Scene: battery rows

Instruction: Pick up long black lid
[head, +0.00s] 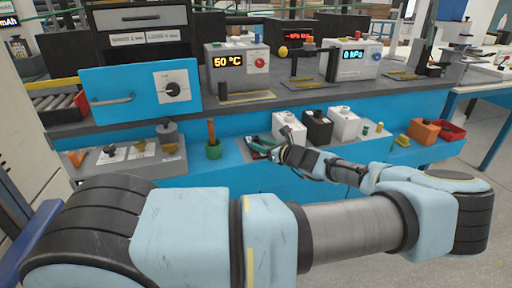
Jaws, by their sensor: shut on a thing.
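My gripper (268,151) is at the lower front shelf near the middle of the head view, with my arm reaching in from the right. It is shut on a small dark piece (261,143) that looks like the long black lid. The fingers and my wrist hide much of this piece, so its full length and any gap below it cannot be told. A white block-shaped battery (289,126) stands just behind my gripper. A black one (318,129) and another white one (345,123) stand in a row to its right.
A green cup with an orange handle (212,143) stands left of my gripper. A grey panel with knobs (130,157) is further left. An orange block (423,132) and a red tray (451,131) are at the right. Boxes with displays (236,71) stand on the upper bench.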

